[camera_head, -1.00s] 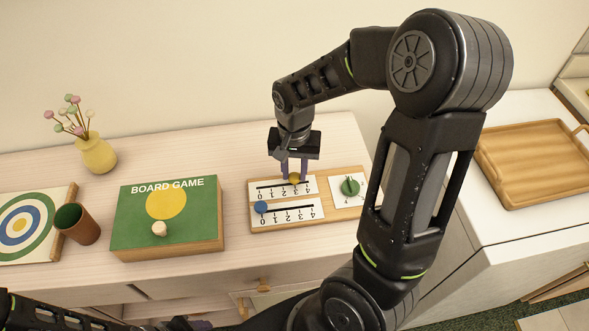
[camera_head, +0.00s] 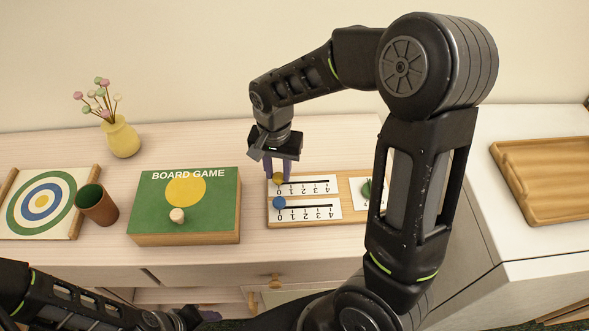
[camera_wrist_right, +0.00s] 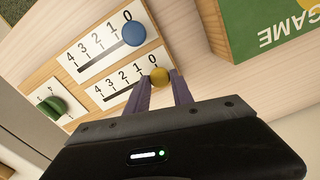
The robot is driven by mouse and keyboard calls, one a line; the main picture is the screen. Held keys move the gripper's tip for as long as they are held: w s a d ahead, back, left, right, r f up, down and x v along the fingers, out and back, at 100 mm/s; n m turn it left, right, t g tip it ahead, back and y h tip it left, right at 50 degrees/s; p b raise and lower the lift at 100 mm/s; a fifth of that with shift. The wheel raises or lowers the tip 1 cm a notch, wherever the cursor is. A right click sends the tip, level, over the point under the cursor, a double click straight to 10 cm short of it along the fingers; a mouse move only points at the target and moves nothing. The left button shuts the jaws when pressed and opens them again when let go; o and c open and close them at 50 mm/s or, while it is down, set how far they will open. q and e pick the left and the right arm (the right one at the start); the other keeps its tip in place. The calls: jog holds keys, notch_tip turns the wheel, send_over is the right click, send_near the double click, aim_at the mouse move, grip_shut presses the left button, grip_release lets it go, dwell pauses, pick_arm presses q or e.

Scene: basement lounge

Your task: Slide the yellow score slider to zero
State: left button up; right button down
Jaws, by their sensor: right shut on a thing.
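The score board (camera_head: 352,187) lies on the cabinet top with two white scale strips. The yellow slider knob (camera_head: 279,179) is at the 0 end of the far strip, and it shows beside the 0 in the right wrist view (camera_wrist_right: 160,76). My right gripper (camera_head: 278,172) points down and is shut on the yellow knob, one purple finger on each side. The blue knob (camera_head: 279,203) is at the 0 end of the near strip. My left gripper (camera_head: 208,315) shows only as a small purple part at the bottom, mostly hidden.
A green dial (camera_head: 366,190) is on the board's right part, partly behind my right arm. A green board game box (camera_head: 150,214) stands left of the board. Farther left are a brown cup (camera_head: 97,205), a target board (camera_head: 40,203) and a yellow vase (camera_head: 122,138). A wooden tray (camera_head: 545,180) is at right.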

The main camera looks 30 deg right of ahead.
aim_at(276, 176)
jog(key=shift+w+a, duration=0.15)
jog(key=c, duration=1.1)
grip_release()
jog(key=shift+a, duration=0.1)
jog(key=shift+r, duration=0.15)
notch_tip(276, 176, up, 8)
jog(key=shift+f+b, duration=0.2)
jog(key=shift+b, duration=0.15)
